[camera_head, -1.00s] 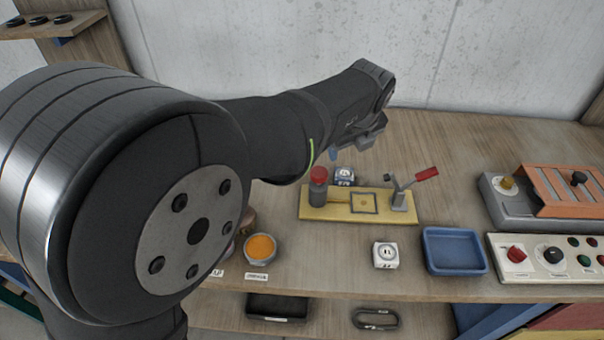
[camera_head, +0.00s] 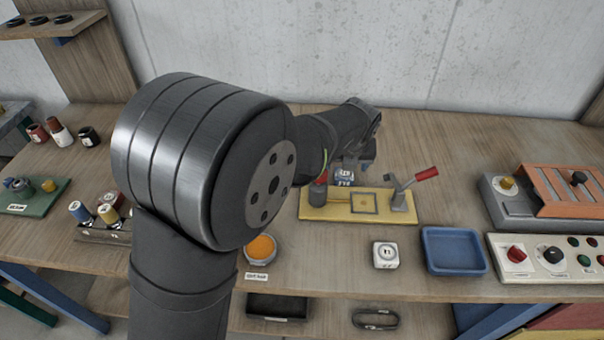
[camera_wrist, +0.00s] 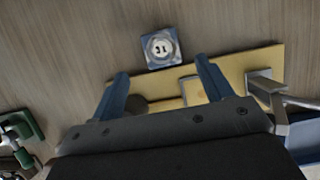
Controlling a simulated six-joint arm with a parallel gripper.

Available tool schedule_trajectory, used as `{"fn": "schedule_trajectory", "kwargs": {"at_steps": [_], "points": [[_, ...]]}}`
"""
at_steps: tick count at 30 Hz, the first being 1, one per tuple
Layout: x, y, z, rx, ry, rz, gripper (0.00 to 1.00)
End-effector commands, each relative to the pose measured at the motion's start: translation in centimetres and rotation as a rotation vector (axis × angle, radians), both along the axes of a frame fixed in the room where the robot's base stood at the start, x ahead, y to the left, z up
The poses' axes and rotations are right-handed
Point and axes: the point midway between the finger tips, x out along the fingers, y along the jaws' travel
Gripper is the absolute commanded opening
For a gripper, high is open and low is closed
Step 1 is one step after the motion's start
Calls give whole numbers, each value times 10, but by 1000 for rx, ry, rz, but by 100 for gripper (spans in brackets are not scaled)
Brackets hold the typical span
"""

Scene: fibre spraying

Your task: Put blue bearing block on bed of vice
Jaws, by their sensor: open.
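The blue bearing block (camera_head: 344,175) is a small cube with a pale marked top, standing just behind the yellow board; it also shows in the wrist view (camera_wrist: 161,48). My gripper (camera_wrist: 162,70) is open and empty, its two blue fingers apart, with the block beyond the tips and between their lines. In the head view my gripper (camera_head: 364,162) is near the block, partly hidden by my arm. I cannot surely identify the vice. The yellow board (camera_head: 335,211) carries a square outline, a red-handled lever clamp (camera_head: 402,194) and a red-topped post (camera_head: 318,190).
A white block (camera_head: 385,255) and a blue tray (camera_head: 454,250) stand in front. An orange pot (camera_head: 260,248) is at the front left. A control panel (camera_head: 535,255) is at right. A green object (camera_wrist: 22,128) shows at the wrist view's left. The bench behind the block is clear.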

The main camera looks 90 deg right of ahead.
Motion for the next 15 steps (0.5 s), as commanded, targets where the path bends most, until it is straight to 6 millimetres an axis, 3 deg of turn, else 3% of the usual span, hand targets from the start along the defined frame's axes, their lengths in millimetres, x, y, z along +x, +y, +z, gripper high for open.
{"fn": "schedule_trajectory", "kwargs": {"at_steps": [10, 15], "points": [[-1, -9, -22, 0, 0, 0, 73], [-2, -18, -45, 1, -1, 0, 73]]}}
